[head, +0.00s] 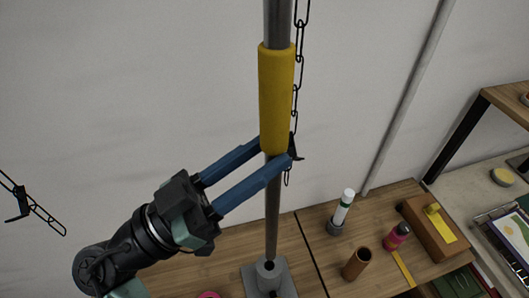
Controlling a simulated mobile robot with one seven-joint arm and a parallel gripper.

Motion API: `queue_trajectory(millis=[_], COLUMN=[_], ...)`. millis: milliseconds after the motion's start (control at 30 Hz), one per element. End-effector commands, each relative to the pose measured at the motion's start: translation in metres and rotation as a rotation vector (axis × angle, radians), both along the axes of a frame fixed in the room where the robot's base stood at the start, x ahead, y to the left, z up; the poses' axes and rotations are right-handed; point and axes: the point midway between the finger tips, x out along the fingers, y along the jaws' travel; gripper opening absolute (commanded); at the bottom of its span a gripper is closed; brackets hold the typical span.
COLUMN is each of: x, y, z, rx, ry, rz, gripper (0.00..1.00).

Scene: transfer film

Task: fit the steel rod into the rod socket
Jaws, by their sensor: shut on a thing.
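The steel rod (272,205) stands nearly upright in the head view, with a yellow sleeve (276,100) around its upper part. Its top runs out of the picture. My gripper (278,154) has two long blue fingers and is shut on the steel rod around the lower end of the sleeve. The rod socket (285,283) is a grey block with a round collar on the wooden table, at the bottom edge of the picture. The rod's lower end meets the collar's mouth in this view. I cannot tell whether it is inside or just above.
A black chain (295,105) hangs close beside the rod, with a dark clip near my fingertips.

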Motion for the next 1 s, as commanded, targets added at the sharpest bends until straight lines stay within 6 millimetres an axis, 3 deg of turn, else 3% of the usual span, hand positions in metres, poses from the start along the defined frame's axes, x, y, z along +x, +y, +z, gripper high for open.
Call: queue_trajectory(millis=[300,1000], x=[-0.001,0.0], y=[0.0,0.0], z=[-0.002,-0.051], rx=[0.006,0.005], ry=[-0.01,-0.008], rz=[0.007,0.006], gripper=[0.0,0.0])
